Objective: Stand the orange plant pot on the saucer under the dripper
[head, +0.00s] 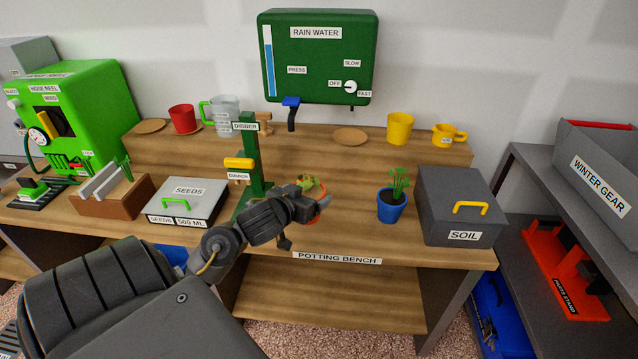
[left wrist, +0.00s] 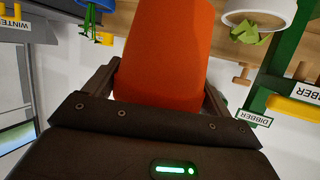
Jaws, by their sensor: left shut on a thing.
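My left gripper (head: 316,204) is shut on the orange plant pot, above the front of the potting bench. The orange pot (left wrist: 165,45) fills the middle of the left wrist view between my two fingers. In the head view only slivers of the orange pot (head: 323,188) show past my gripper. Green leaves (head: 307,183) show just behind; I cannot tell from this view which pot they belong to. The tan saucer (head: 350,136) lies empty on the raised back shelf, below the small dripper (head: 352,108) of the rain water tank. My right gripper is not in view.
A white pot with a green plant (left wrist: 258,12) is near the green dibber stand (head: 248,150). A blue pot (head: 391,208) and the soil box (head: 460,205) stand at right. A yellow pot (head: 399,128) is right of the saucer. The tap spout (head: 291,119) hangs left of it.

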